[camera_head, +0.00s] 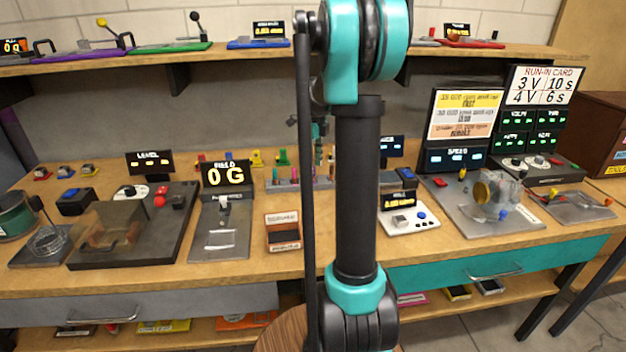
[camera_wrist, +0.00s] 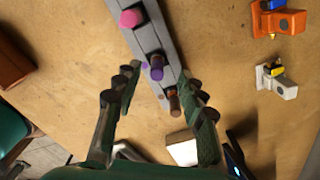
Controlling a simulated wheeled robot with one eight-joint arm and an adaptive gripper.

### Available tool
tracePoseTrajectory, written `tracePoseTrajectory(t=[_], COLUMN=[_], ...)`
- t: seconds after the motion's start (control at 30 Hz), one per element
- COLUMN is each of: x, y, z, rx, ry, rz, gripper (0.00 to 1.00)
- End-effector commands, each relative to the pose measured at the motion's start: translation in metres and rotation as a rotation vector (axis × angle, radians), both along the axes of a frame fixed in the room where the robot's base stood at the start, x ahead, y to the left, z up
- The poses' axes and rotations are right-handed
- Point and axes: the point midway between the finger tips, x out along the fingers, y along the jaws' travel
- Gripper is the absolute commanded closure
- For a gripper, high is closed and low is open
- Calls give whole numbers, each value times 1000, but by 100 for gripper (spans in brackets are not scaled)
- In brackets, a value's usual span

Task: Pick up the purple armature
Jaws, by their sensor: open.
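The purple armature (camera_wrist: 156,68) is a short purple cylinder with a dark end. It stands in a grey rack (camera_wrist: 142,38) in the wrist view, between a pink one (camera_wrist: 130,18) and a brown one (camera_wrist: 175,104). My gripper (camera_wrist: 161,80) is open, its two green fingers on either side of the rack, with the purple armature showing between the fingertips. I see no contact with it. In the head view the rack (camera_head: 290,185) stands on the bench, partly hidden by my arm; I cannot single out the purple armature there.
An orange part (camera_wrist: 278,22) and a white part (camera_wrist: 277,82) lie right of the rack on the wooden bench (camera_wrist: 230,50). A shelf (camera_head: 225,56) runs above.

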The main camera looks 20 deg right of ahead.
Motion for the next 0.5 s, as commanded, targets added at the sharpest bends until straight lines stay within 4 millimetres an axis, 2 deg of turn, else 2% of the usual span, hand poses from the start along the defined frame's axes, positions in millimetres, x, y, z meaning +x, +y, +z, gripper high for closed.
tracePoseTrajectory(t=[0.23, 0.5], x=[-1, -2], y=[4, 4], z=[-34, -40], rx=[0, 0], ry=[0, 0], rz=[0, 0], gripper=[60, 60])
